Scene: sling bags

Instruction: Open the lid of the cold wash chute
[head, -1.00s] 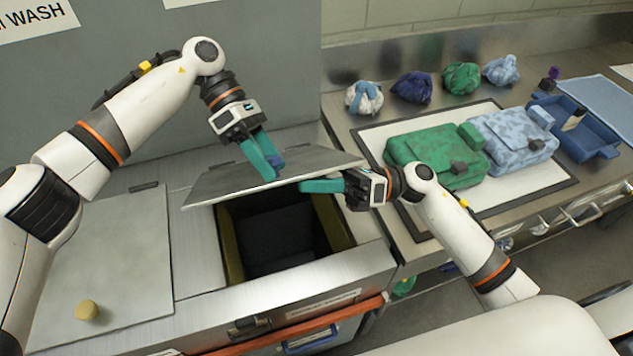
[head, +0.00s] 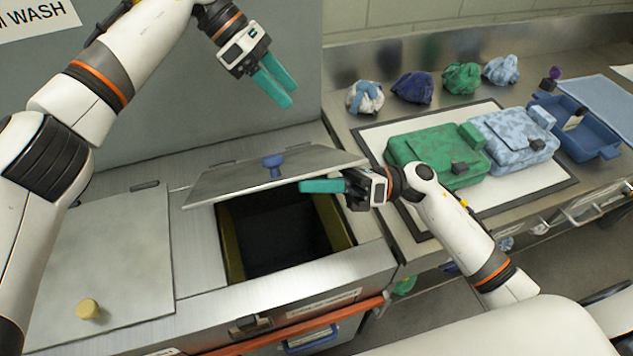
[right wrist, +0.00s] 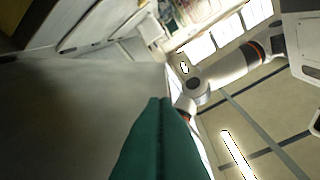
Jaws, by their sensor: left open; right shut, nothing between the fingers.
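The cold wash chute lid (head: 240,178), a grey metal flap with a blue knob (head: 272,165), is tilted partly up over the dark chute opening (head: 280,232). My right gripper (head: 322,186) is shut and empty, with its teal fingers at the lid's raised right front edge, seemingly under it. In the right wrist view, the shut fingers (right wrist: 162,140) lie beside a broad grey surface, probably the lid's underside (right wrist: 90,110). My left gripper (head: 282,85) is open and empty, above and behind the lid, clear of the knob.
A second, closed lid (head: 105,260) with a yellow knob (head: 88,309) lies to the left. On the right counter, a green bag (head: 435,155) and a light-blue bag (head: 512,140) lie on a white mat (head: 430,215). Several bundled cloths and a blue tray (head: 575,130) are behind and beside them.

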